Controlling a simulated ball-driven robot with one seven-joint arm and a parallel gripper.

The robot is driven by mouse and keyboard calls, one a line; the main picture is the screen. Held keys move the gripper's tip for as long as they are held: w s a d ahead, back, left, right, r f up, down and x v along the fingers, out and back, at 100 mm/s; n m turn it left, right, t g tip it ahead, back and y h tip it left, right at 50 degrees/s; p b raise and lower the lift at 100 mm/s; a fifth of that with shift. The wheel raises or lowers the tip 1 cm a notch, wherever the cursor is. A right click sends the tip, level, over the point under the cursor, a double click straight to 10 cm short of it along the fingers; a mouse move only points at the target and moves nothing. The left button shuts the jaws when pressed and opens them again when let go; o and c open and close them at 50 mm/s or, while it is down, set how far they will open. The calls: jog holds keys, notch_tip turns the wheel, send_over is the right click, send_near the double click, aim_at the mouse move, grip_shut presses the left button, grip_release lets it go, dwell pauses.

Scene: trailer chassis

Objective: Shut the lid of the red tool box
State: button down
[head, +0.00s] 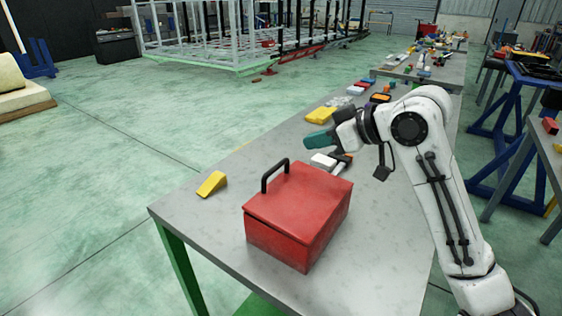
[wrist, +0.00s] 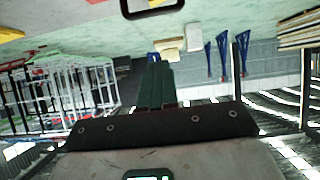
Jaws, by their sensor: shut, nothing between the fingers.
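The red tool box (head: 292,221) stands on the near part of the grey table. Its lid (head: 308,200) looks down flat on the box, with a thin seam below its front edge. A black handle (head: 275,174) stands up at the lid's left side. Part of a dark handle (wrist: 152,10) shows at the top of the wrist view. My gripper (head: 318,139) is shut and empty, its teal fingers pointing left, above and beyond the box in the head view. The fingers also show together in the wrist view (wrist: 155,88). They look apart from the lid.
A yellow wedge (head: 211,184) lies left of the box on the table (head: 190,215). A white block (head: 323,160) and a yellow block (head: 320,115) lie beyond it, with several small items further back. The table's front and left edges are clear.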

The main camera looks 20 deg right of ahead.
jog(key=p, duration=0.1)
send_over(284, 187)
notch_tip(284, 187, down, 4)
notch_tip(284, 187, down, 2)
jog(key=shift+s+d+f, duration=0.1)
jog(key=shift+d+f, duration=0.05)
jog(key=shift+f, duration=0.85)
jog(key=shift+p, duration=0.3)
